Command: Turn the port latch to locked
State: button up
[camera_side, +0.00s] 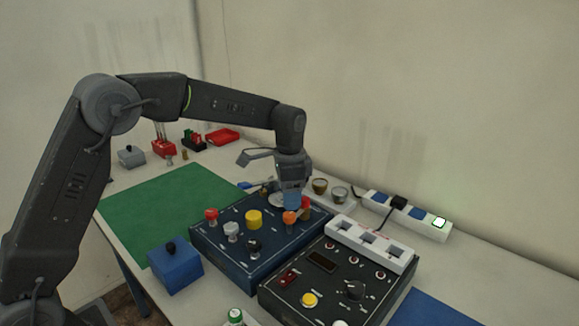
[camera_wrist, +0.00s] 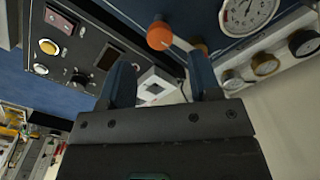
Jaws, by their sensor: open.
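The blue trainer panel (camera_side: 222,257) carries several knobs: red (camera_side: 211,214), yellow (camera_side: 254,218), grey (camera_side: 231,231), black (camera_side: 254,247) and orange (camera_side: 290,217). No label is readable, so I cannot tell which part is the port latch. My gripper (camera_side: 291,203) points down just above the orange knob at the panel's far right corner. In the wrist view my gripper (camera_wrist: 160,64) is open, with nothing seen between its blue fingers. The orange knob (camera_wrist: 160,36) with a pale bar shows beyond the fingertips. A second orange-brown part is partly hidden behind the right finger.
A black control box (camera_side: 325,285) with a white socket block (camera_side: 372,242) stands to the right. A blue box (camera_side: 175,268) sits at the front left. Round gauges (camera_wrist: 264,64) line the wall side. The green mat (camera_side: 165,210) is clear.

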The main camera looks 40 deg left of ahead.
aim_at(289, 214)
notch_tip(289, 214, up, 9)
jog(key=shift+f, duration=0.2)
jog(key=shift+s, duration=0.1)
jog(key=s+r+n+t, duration=0.1)
jog(key=s+r+n, duration=0.15)
jog(key=s, duration=0.45)
jog(key=s+r+n+t, duration=0.1)
jog(key=s+r+t, duration=0.15)
jog(key=s, duration=0.45)
jog(key=s+f+n+t, duration=0.1)
jog(key=s+f+n, duration=0.1)
jog(key=s, duration=0.5)
jog(key=s+a+f+n+t, duration=0.1)
jog(key=s+f+n, duration=0.1)
jog(key=s, duration=0.6)
jog(key=shift+s+f, duration=0.3)
jog(key=shift+f, duration=0.3)
jog(key=shift+o, duration=0.2)
jog(key=shift+a, duration=0.1)
